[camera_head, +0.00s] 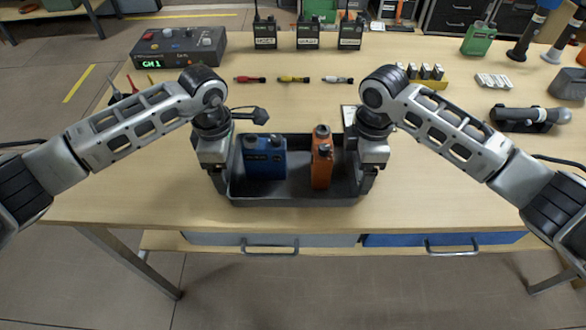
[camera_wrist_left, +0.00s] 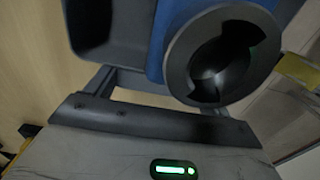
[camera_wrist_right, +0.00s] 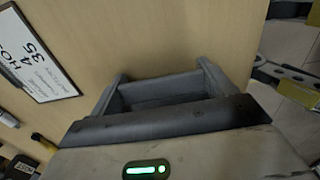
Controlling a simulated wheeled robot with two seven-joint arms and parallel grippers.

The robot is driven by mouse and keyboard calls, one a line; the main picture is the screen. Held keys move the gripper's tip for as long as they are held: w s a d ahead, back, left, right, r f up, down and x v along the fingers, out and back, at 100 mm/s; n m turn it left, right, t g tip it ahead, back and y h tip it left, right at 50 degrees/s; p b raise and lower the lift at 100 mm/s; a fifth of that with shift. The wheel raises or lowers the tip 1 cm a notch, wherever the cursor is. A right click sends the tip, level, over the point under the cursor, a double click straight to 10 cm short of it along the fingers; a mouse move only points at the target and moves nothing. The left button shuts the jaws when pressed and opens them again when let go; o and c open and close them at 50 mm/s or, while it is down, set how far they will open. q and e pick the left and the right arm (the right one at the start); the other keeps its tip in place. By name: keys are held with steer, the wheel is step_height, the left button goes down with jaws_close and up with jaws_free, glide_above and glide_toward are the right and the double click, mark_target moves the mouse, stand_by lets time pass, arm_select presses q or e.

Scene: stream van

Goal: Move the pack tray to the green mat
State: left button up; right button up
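The dark grey pack tray (camera_head: 290,201) stands on the workbench near its front edge. It holds a blue pack (camera_head: 264,158) and an orange pack (camera_head: 322,162). My left gripper (camera_head: 217,178) is down at the tray's left end and my right gripper (camera_head: 366,180) at its right end. In the left wrist view the blue pack's round knob (camera_wrist_left: 225,60) is close to the gripper. The fingers look apart in both wrist views, but their hold on the tray ends is hidden. I see no green mat.
A control box (camera_head: 180,47) with a green display stands at the back left. Several radios (camera_head: 307,35) line the back edge. Small coloured connectors (camera_head: 293,79) lie behind the tray. A microphone (camera_head: 530,116) and a green pack (camera_head: 479,38) are at the right. Bench between is mostly clear.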

arm_select(q)
steer(key=shift+r, duration=0.15)
arm_select(e)
steer(key=shift+r, duration=0.15)
arm_select(q)
step_height(320, 180, up, 5)
steer(key=p, duration=0.5)
arm_select(e)
step_height(320, 180, up, 5)
stand_by(0.5)
